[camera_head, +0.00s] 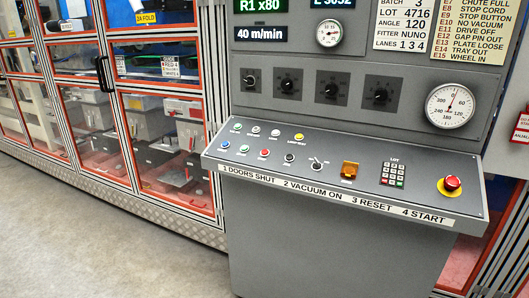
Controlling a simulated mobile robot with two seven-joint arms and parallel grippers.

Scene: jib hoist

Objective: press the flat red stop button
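A small flat red button (265,152) sits in the lower row of controls on the sloping grey console (420,187). A green button (244,148) is to its left and a black button (289,157) is to its right. A separate raised red mushroom button (452,183) on a yellow base stands at the console's right end. Neither of my grippers is in view. Nothing covers the flat red button.
A blue button (225,144), selector switch (317,163), orange switch (349,170) and keypad (394,173) share the console. An upright panel with black knobs (332,87) and dials rises behind. Orange-framed glass doors (163,150) stand left. The floor in front is clear.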

